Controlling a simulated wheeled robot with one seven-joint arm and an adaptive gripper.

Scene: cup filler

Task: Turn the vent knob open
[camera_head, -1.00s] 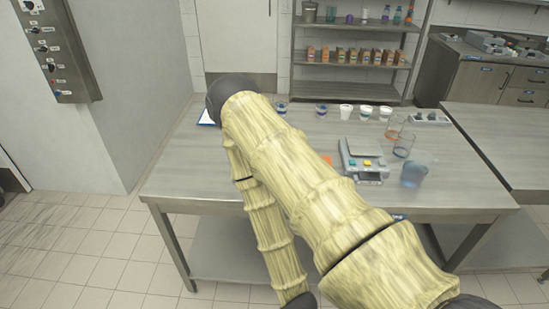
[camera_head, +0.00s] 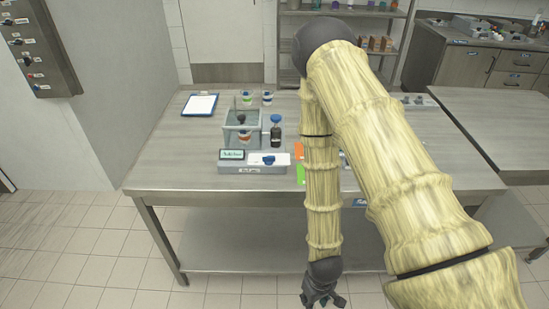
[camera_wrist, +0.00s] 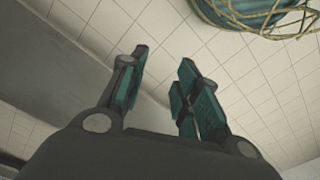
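A small bench device (camera_head: 230,168) stands on the left half of the metal table, with a clear box (camera_head: 240,133) and a cup inside it. A dark blue knob (camera_head: 268,159) sits on the white front part of its base. A grey wall panel (camera_head: 33,45) at the upper left also carries several knobs; I cannot read which control is the vent. My gripper (camera_head: 323,303) hangs in front of the table, below its top and apart from both. In the wrist view my gripper (camera_wrist: 162,70) is open and empty, with tiled floor behind its fingers.
The metal table's (camera_head: 165,180) left front is bare. A dark bottle (camera_head: 276,132) stands beside the device, and a clipboard (camera_head: 200,104) lies behind left. Small cups stand behind the device. My arm hides much of the table's right half. A second table (camera_head: 490,130) stands at the right.

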